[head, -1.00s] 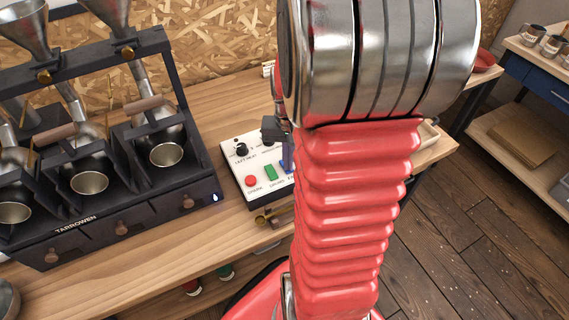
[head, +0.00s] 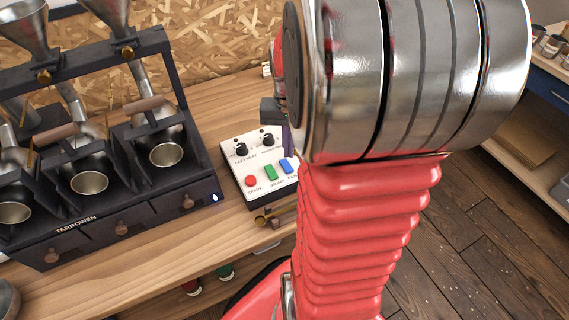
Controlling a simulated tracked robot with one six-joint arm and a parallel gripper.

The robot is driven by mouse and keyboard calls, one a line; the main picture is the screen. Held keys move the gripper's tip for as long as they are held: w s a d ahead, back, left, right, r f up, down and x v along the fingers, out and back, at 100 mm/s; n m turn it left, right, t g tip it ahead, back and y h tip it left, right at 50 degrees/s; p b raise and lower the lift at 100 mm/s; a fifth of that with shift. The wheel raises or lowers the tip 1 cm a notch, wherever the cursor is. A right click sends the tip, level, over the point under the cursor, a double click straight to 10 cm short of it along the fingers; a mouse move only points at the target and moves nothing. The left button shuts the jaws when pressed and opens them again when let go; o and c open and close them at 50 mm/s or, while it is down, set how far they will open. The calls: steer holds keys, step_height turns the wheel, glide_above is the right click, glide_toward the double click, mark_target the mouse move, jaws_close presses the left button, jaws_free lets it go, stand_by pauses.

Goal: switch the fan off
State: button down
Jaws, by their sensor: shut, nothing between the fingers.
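A white control panel (head: 240,165) on the wooden bench carries two black knobs, a left one (head: 241,150) labelled as a heat knob and a right one (head: 268,140). Below them are a red button (head: 251,181), a green button (head: 271,172) and a blue button (head: 286,166). I cannot read which control is marked for the fan. The panel's right side is hidden behind my arm. My gripper (head: 273,111) shows only in part as a dark block just above and behind the panel's far edge, shut and empty, apart from the knobs and buttons.
A dark sample roaster (head: 110,240) with several metal funnels and cups stands left of the panel. Small brass and brown tools (head: 275,215) lie at the panel's front edge. Bare bench top (head: 215,110) lies behind the panel. A side table with jars is at the far right.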

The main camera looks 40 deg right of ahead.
steer(key=shift+r, duration=0.7)
steer(key=shift+s+a+f, duration=0.15)
steer(key=shift+s+f, duration=0.05)
steer(key=shift+f, duration=0.1)
steer(key=s+a+r+n+t, duration=0.2)
steer(key=a+r+n, duration=0.2)
steer(key=a, duration=0.7)
steer(key=s+a+r+n+t, duration=0.1)
steer(key=a+r+n+t, duration=0.2)
steer(key=a, duration=0.9)
step_height(320, 180, up, 5)
steer(key=shift+s+f+n+t, duration=0.2)
steer(key=shift+s+n+t, duration=0.15)
steer(key=shift+n, duration=0.75)
